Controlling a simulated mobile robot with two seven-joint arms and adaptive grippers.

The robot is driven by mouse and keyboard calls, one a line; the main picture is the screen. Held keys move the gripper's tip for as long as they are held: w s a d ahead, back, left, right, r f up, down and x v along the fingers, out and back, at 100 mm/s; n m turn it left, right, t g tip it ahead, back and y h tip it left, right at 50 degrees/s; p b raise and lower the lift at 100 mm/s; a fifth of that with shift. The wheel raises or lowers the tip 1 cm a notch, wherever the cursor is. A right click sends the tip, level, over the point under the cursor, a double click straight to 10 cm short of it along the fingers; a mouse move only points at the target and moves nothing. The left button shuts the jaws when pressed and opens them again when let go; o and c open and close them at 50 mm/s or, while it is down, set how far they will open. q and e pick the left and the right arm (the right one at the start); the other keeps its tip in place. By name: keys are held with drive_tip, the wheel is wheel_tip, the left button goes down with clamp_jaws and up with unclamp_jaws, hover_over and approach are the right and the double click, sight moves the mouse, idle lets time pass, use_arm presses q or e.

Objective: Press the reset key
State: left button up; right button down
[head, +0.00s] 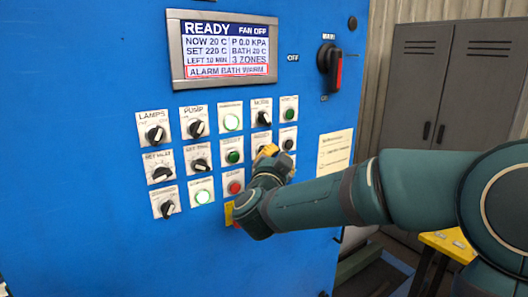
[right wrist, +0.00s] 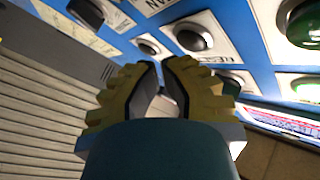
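The blue control panel (head: 110,60) carries rows of knobs and keys on white label plates. A black key (right wrist: 195,40) in the right wrist view has a label that seems to read RESET, but it is blurred and at an angle. In the head view I cannot tell for sure which key that is; a black key (head: 288,145) sits just right of my gripper tips. My right gripper (head: 268,151) is close to the panel's lower right keys and hides some of them. Its yellow fingers (right wrist: 160,75) look shut and empty. Contact with a key is not visible. My left gripper is not in view.
A display (head: 226,50) above the keys reads READY and ALARM BATH WARM. A red key (head: 234,188) is just below my gripper. Grey lockers (head: 440,90) and a yellow table (head: 450,243) stand to the right.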

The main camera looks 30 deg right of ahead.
drive_tip(key=shift+w, duration=0.35)
drive_tip(key=shift+w, duration=0.35)
idle(0.6)
drive_tip(key=shift+s, duration=0.1)
drive_tip(key=shift+s+b, duration=0.3)
drive_tip(key=shift+s, duration=0.4)
drive_tip(key=shift+s+d+b, duration=0.2)
drive_tip(key=shift+s+b, duration=0.25)
drive_tip(key=shift+s, duration=2.05)
